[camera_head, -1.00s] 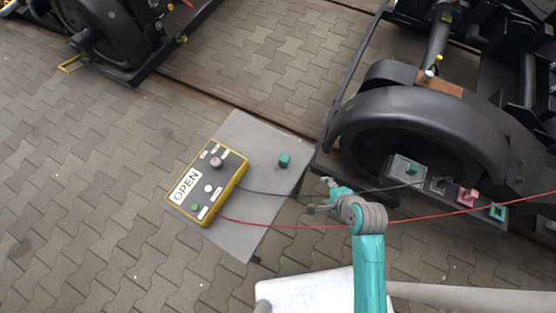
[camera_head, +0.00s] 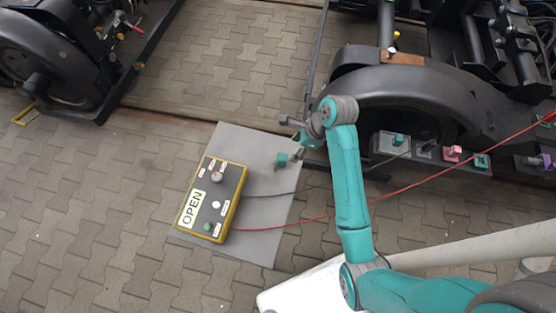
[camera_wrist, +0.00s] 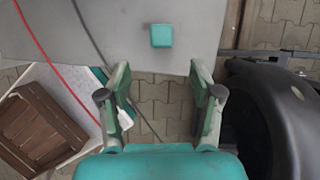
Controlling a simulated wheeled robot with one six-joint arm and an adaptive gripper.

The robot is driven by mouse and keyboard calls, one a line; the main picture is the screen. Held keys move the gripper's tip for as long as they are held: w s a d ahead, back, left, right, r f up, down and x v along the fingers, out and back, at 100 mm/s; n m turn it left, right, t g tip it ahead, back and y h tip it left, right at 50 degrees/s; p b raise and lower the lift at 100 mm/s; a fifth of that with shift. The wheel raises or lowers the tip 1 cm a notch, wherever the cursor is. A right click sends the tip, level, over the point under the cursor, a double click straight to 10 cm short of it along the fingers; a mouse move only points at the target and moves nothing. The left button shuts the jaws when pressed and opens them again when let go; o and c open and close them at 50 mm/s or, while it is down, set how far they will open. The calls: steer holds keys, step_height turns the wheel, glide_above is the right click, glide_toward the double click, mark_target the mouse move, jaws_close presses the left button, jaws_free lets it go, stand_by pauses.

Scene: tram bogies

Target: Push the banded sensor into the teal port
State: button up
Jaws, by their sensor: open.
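A small teal block, probably the sensor (camera_head: 281,159), stands on the grey mat; I cannot make out a band on it. In the wrist view the teal block (camera_wrist: 162,35) lies ahead of the fingertips, near the mat's edge. My gripper (camera_wrist: 158,72) is open and empty, apart from the block. In the head view my gripper (camera_head: 299,153) is just right of the block, partly hidden by my arm. A teal-rimmed port (camera_head: 482,161) sits on the rail under the right bogie; its inside is too small to tell.
A yellow-edged control box (camera_head: 212,199) marked OPEN is on the mat (camera_head: 262,232). Black and red cables (camera_head: 330,214) cross nearby. A grey holder with a teal plug (camera_head: 398,140), a dark socket (camera_head: 424,149) and a pink piece (camera_head: 453,152) line the rail. A brown crate (camera_wrist: 40,130) shows lower left.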

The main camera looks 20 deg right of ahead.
mark_target(284, 157)
steer(key=shift+x, duration=2.85)
steer(key=shift+x, duration=2.6)
steer(key=shift+w, duration=0.15)
steer(key=c, duration=1.2)
